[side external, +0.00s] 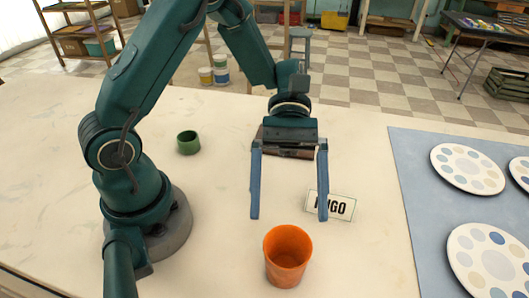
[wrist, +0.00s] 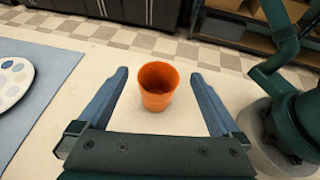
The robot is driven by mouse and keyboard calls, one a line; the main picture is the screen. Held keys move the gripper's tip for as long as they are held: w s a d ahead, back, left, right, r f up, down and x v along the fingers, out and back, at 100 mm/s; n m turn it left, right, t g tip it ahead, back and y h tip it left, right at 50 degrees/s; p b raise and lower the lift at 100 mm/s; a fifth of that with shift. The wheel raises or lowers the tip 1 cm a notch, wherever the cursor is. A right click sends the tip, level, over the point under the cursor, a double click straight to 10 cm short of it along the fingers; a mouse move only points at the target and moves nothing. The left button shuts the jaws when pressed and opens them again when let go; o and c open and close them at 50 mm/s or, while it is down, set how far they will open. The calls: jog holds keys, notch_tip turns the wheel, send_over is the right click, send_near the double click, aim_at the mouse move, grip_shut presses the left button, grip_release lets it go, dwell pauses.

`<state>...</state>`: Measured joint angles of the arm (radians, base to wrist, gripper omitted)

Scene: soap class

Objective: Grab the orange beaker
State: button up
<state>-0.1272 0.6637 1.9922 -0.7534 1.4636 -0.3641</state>
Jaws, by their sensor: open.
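The orange beaker (side external: 287,262) stands upright on the pale table, near the front in the side external view. It looks empty inside. In the wrist view the beaker (wrist: 157,88) is near the centre, between the lines of the two fingers and beyond the hand. My gripper (side external: 289,217) is open with its blue fingers pointing down. In the side external view its fingertips appear above and behind the beaker, apart from it. In the wrist view my gripper (wrist: 160,76) has nothing between its fingers in contact.
A green cup (side external: 188,142) stands left of the gripper. A name card (side external: 340,207) is partly hidden behind the right finger. A dark flat item (side external: 270,150) lies behind the hand. A blue mat (side external: 415,185) with several round palettes (side external: 468,168) covers the right.

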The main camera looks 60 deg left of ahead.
aim_at(287, 226)
notch_tip(287, 226, down, 4)
jog(key=shift+f, duration=0.15)
jog(key=shift+x, duration=2.6)
jog(key=c, duration=1.2)
jog(key=shift+o, duration=0.2)
